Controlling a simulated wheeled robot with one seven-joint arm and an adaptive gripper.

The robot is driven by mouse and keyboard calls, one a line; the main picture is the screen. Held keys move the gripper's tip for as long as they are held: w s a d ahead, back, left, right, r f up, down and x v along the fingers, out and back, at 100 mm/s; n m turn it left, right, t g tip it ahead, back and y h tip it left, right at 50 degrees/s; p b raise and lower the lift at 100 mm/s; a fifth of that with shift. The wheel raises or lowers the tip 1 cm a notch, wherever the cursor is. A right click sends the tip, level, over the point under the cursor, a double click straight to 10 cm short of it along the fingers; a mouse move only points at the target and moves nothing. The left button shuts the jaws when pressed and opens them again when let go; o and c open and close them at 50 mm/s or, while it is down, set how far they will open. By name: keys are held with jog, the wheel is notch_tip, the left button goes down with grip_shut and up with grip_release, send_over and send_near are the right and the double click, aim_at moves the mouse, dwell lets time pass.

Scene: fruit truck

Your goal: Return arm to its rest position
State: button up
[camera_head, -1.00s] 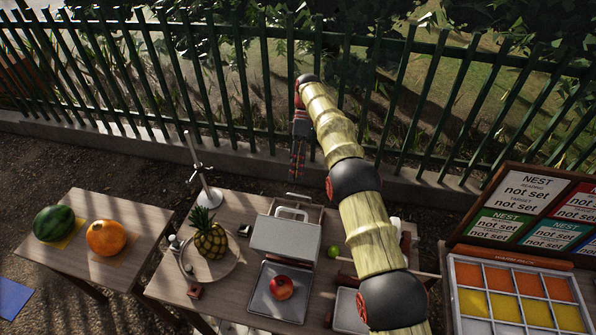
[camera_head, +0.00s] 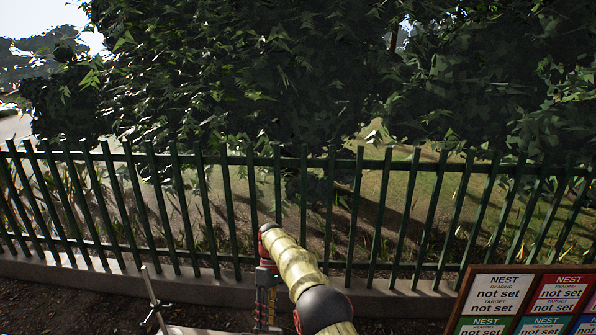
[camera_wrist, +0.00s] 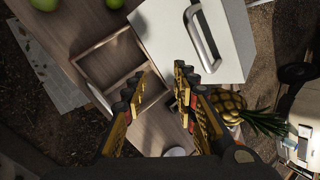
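My arm (camera_head: 296,266) reaches up from the bottom of the head view, with my gripper (camera_head: 265,305) hanging down at its far end in front of the fence. In the wrist view my gripper (camera_wrist: 158,84) has its two fingers apart, with nothing held between them. It is above the wooden table. A white box with a metal handle (camera_wrist: 160,32) lies below and beyond the fingers. A pineapple (camera_wrist: 222,104) is to the right of the right finger, partly covered by it.
A divided wooden tray (camera_wrist: 106,58) is left of the white box. Green fruits (camera_wrist: 44,4) show at the wrist view's top left. In the head view are a green fence (camera_head: 200,205), a metal stand (camera_head: 153,300) and a sign board (camera_head: 462,300) at lower right.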

jog(key=s+d+r+m+t+b, duration=0.55)
jog(key=s+d+r+m, duration=0.4)
jog(key=s+d, duration=0.65)
jog(key=s+d+r+t+b, duration=0.1)
jog(key=s+d+t+b, duration=0.1)
jog(key=s, duration=0.5)
jog(key=s+d+r+m+t+b, duration=0.1)
jog(key=s+d+b, duration=0.3)
jog(key=s+d, duration=0.2)
jog(key=s+d+r+m+t+b, duration=0.1)
jog(key=s+d, duration=0.4)
jog(key=s, duration=0.5)
jog(key=shift+s+r+t+h+b, duration=0.3)
jog(key=shift+t+b, duration=0.55)
jog(key=shift+b, duration=0.4)
